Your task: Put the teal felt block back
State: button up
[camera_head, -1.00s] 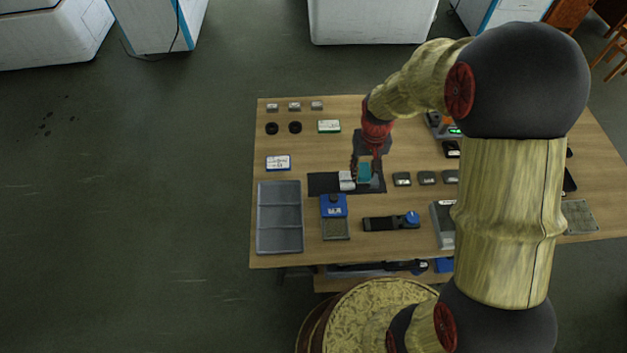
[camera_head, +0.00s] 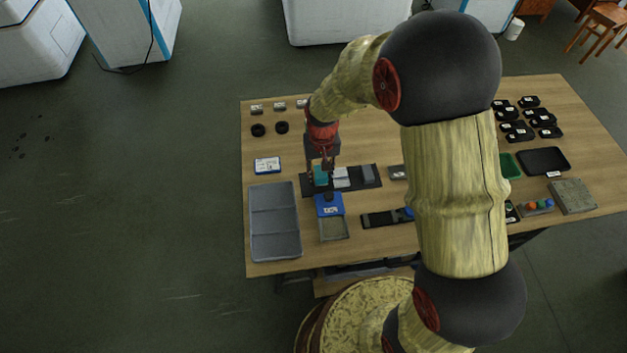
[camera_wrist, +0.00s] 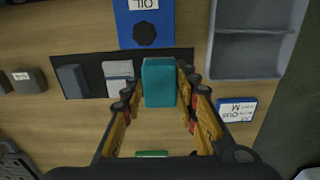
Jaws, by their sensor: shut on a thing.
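The teal felt block (camera_head: 320,177) is between the fingers of my gripper (camera_head: 321,168), over the left end of a dark mat (camera_head: 355,186). In the wrist view the teal block (camera_wrist: 158,84) stands between the fingertips of my gripper (camera_wrist: 161,88), which is shut on it. A white and grey block (camera_head: 341,178) sits beside it on the mat, and a dark grey block (camera_head: 369,174) sits farther right. They also show in the wrist view as the white block (camera_wrist: 118,72) and the dark block (camera_wrist: 72,80). I cannot tell whether the teal block touches the mat.
A blue oil container (camera_head: 329,205) stands just in front of the mat, close to my gripper. A grey compartment tray (camera_head: 275,205) is at the left, with a blue-and-white box (camera_head: 267,165) behind it. A black tool (camera_head: 380,219) lies in front right. My arm hides part of the table.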

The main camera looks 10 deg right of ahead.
jog(key=f, duration=0.1)
jog(key=w+a+f, duration=0.1)
jog(key=w+f+b, duration=0.1)
jog(key=shift+w+a+f, duration=0.15)
jog(key=shift+a+f, duration=0.05)
jog(key=shift+a, duration=0.15)
jog(key=shift+f+b, duration=0.65)
jog(key=shift+f, duration=0.85)
jog(key=shift+f, duration=0.15)
jog(key=o, duration=1)
notch_tip(320, 180, up, 12)
jog(key=p, duration=0.3)
jog(key=shift+r+p, duration=0.25)
jog(key=shift+p, duration=0.15)
